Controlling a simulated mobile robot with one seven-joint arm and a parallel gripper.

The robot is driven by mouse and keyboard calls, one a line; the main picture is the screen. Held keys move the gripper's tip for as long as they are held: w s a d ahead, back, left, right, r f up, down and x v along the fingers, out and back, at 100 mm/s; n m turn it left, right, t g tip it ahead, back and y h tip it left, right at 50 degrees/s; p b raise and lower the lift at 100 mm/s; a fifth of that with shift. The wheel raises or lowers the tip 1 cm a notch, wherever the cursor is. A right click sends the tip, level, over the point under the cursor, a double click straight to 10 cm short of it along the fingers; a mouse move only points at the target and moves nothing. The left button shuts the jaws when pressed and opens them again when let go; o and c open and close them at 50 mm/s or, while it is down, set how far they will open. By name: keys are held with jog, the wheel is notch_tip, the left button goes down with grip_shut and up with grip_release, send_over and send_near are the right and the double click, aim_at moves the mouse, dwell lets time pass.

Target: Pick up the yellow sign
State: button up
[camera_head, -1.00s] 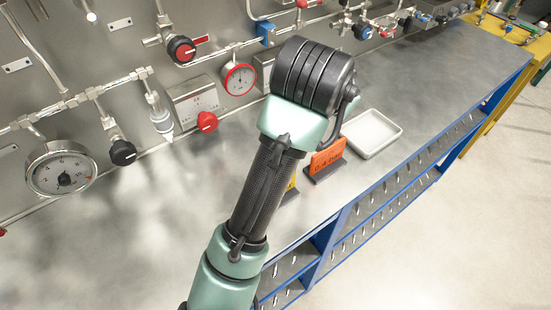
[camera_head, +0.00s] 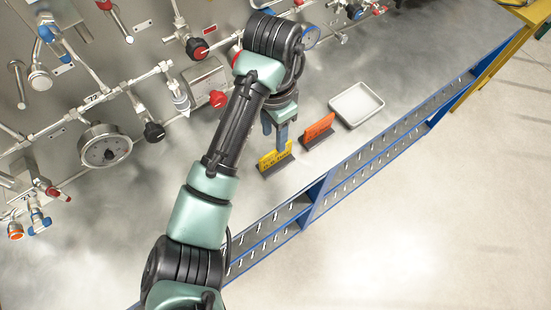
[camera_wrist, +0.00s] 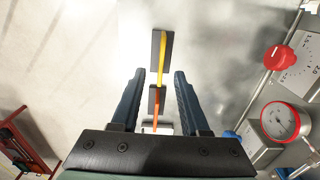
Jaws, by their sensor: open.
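The yellow sign (camera_head: 273,157) stands upright on a dark base on the grey bench in the head view. In the wrist view the yellow sign (camera_wrist: 162,55) shows from above as a thin yellow edge on a dark base. My gripper (camera_head: 281,138) is open and points down close to the sign in the head view, partly in front of it. In the wrist view my gripper (camera_wrist: 155,85) has its two blue fingers apart, with the sign beyond the tips, roughly in line with the gap. I cannot tell the height left between them.
An orange sign (camera_head: 318,126) on a dark base stands right beside the yellow one. A white tray (camera_head: 357,104) lies farther right. The panel with gauges (camera_head: 105,147), valves and pipes runs along the back. The blue bench edge (camera_head: 318,186) is at the front.

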aim_at(275, 152)
notch_tip(275, 152, down, 3)
jog(key=shift+f+p, duration=0.2)
jog(key=shift+p, duration=0.15)
jog(key=shift+w+d+f+p, duration=0.15)
jog(key=shift+f+p, duration=0.3)
jog(key=shift+f, duration=0.9)
jog(key=shift+w+f+p, duration=0.1)
jog(key=shift+f+p, duration=0.3)
jog(key=shift+f, duration=0.95)
jog(key=shift+c, duration=0.3)
grip_shut()
